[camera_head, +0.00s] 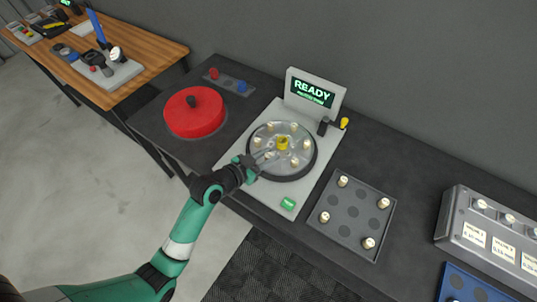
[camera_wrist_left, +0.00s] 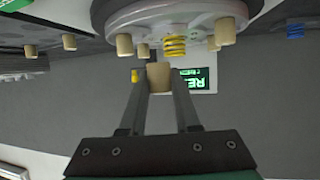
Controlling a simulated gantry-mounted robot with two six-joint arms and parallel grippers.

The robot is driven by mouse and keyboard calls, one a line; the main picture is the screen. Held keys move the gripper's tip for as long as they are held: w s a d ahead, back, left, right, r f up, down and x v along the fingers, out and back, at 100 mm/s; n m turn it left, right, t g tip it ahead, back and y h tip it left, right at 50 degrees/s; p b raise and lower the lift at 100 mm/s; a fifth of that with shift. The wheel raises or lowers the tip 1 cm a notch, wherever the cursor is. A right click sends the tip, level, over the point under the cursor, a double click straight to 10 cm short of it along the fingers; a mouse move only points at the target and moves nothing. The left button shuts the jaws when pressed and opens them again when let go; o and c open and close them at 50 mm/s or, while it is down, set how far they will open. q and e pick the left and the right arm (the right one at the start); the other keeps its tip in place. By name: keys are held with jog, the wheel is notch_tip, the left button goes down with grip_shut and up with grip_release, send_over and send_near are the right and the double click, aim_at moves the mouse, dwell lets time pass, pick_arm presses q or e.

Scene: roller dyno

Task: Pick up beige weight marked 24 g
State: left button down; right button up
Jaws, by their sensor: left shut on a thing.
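My left gripper (camera_head: 264,160) is over the near-left part of the round clear-topped rotor (camera_head: 280,178). It is shut on a beige weight (camera_wrist_left: 159,77), a small cylinder between its fingertips in the left wrist view. That view appears upside down, and a gap shows between the held weight and the rotor (camera_wrist_left: 170,12), so it appears to be held just above it. Other beige weights (camera_head: 294,162) stand on the rotor around a yellow centre piece (camera_head: 283,143). No gram marking is readable. My right gripper is not in view.
A screen reading READY (camera_head: 314,91) stands behind the rotor. A dark tray (camera_head: 364,213) with several beige weights lies to the right, and a red disc (camera_head: 194,112) to the left. A green button (camera_head: 288,203) is in front. A grey box (camera_head: 490,235) stands far right.

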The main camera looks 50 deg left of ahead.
pick_arm(q)
jog(key=s+d+r+p, duration=0.3)
jog(key=s+d+r, duration=0.5)
jog(key=s, duration=0.1)
jog(key=shift+d, duration=0.4)
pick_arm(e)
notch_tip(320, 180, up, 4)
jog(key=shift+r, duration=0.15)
